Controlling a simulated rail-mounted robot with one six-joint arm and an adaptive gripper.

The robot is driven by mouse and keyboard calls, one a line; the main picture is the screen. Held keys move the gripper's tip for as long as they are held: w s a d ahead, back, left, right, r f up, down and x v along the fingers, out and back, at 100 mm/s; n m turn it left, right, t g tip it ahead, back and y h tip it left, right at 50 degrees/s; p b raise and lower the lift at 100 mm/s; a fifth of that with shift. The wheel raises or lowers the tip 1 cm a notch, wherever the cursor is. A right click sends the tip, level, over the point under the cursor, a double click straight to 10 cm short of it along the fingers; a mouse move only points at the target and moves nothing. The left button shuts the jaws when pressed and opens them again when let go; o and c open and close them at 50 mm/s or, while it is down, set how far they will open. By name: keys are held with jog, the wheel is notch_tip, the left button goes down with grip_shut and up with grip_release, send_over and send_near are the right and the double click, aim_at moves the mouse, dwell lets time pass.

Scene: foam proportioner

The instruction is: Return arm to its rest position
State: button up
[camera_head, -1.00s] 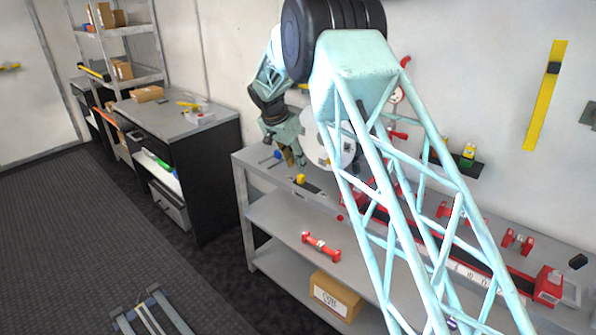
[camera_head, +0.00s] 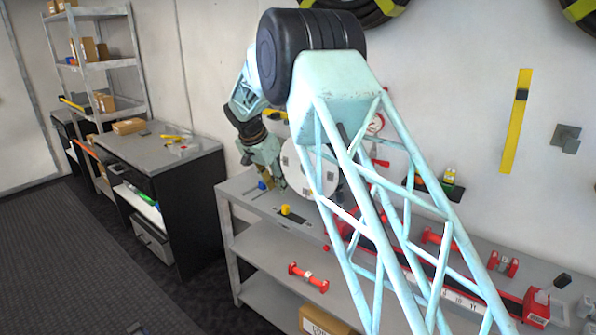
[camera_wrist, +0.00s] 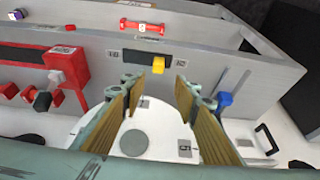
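My gripper (camera_head: 272,174) hangs at the end of my pale green arm, above the left end of the grey workbench (camera_head: 262,203). In the wrist view my gripper (camera_wrist: 158,92) shows two tan-padded fingers spread apart with a clear gap. Nothing is held between them. A white disc (camera_wrist: 135,143) shows below and between the fingers; in the head view the white disc (camera_head: 318,180) is partly hidden by my arm. A yellow knob (camera_head: 285,210) on the bench lies beyond the fingertips and also shows in the wrist view (camera_wrist: 158,65).
Red fixtures (camera_head: 503,263) stand along the bench. A red-ended part (camera_head: 308,277) lies on the lower shelf, above a cardboard box (camera_head: 322,322). A blue item (camera_wrist: 224,101) is right of the fingers. A black cabinet (camera_head: 190,195) stands left; open floor lies before it.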

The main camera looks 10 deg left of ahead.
jog(key=s+d+r+n, duration=0.1)
jog(key=s+d+r, duration=0.3)
jog(key=d+r, duration=0.4)
jog(key=s+d+r, duration=0.5)
jog(key=d+r, duration=0.3)
jog(key=d, duration=0.1)
jog(key=s+d+r+n, duration=0.1)
jog(key=s+d+r, duration=0.4)
jog(key=s+d, duration=0.3)
jog(key=s+d+r, duration=0.6)
jog(key=s+d, duration=0.1)
jog(key=s, duration=0.1)
jog(key=s+d+r+n, duration=0.1)
jog(key=s+d, duration=0.3)
jog(key=s, duration=0.3)
jog(key=s+d+y, duration=0.1)
jog(key=s+d, duration=0.2)
jog(key=s, duration=0.4)
jog(key=s+d+r+n, duration=0.1)
jog(key=s+d, duration=0.3)
jog(key=s, duration=0.2)
jog(key=s+d+f, duration=0.2)
jog(key=s+f, duration=0.1)
jog(key=s, duration=0.8)
jog(key=s+d+f+n+y, duration=0.1)
jog(key=s+f, duration=0.2)
jog(key=s, duration=0.7)
jog(key=shift+s+d, duration=0.35)
